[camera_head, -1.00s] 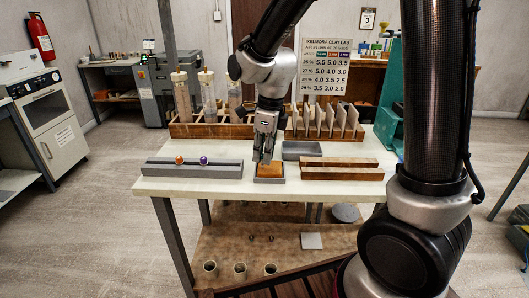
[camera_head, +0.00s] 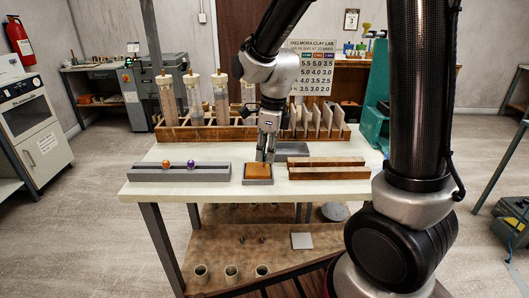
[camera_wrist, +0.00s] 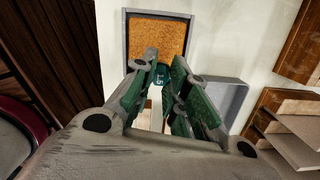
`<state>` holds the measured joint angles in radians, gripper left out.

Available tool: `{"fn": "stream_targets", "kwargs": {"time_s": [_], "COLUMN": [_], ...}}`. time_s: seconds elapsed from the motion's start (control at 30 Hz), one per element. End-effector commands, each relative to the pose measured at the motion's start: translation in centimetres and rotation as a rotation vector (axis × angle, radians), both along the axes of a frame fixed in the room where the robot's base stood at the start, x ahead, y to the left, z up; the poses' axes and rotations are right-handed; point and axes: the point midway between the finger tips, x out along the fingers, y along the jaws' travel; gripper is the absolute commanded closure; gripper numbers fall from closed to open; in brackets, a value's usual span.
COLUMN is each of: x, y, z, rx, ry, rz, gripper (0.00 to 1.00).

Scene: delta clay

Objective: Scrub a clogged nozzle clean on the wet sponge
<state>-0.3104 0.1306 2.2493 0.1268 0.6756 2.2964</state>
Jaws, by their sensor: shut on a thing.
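The wet sponge (camera_head: 255,168) is an orange-brown block in a grey tray (camera_head: 257,181) on the white table. In the wrist view the sponge (camera_wrist: 157,38) and its tray (camera_wrist: 126,35) lie just beyond my fingertips. My gripper (camera_head: 266,155) points down at the right side of the sponge. Its green-padded fingers are shut on a dark green nozzle (camera_wrist: 160,75) marked "1.5". The nozzle shows near the sponge's edge; I cannot tell whether it touches. Its tip is hidden.
A grey rack (camera_head: 180,173) with an orange ball-like piece (camera_head: 166,164) and a purple one (camera_head: 191,163) stands left. An empty grey tray (camera_head: 292,149) and wooden blocks (camera_head: 328,173) stand right. A wooden rack (camera_head: 205,133) with tall tubes stands behind.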

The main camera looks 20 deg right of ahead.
Motion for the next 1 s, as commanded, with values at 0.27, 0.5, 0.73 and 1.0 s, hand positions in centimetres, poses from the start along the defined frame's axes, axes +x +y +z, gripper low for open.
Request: {"fn": "stream_targets", "kwargs": {"time_s": [0.27,0.5,0.73,1.0], "x": [-0.3,-0.1,-0.1,0.0], "y": [-0.1,-0.1,0.0,0.0], "z": [0.0,2.3,4.4,6.6], "rx": [-0.004,-0.001,0.0,0.0], "ry": [0.011,0.004,0.001,0.001], "rz": [0.0,0.0,0.0,0.0], "gripper": [1.0,1.0,1.0,1.0]}}
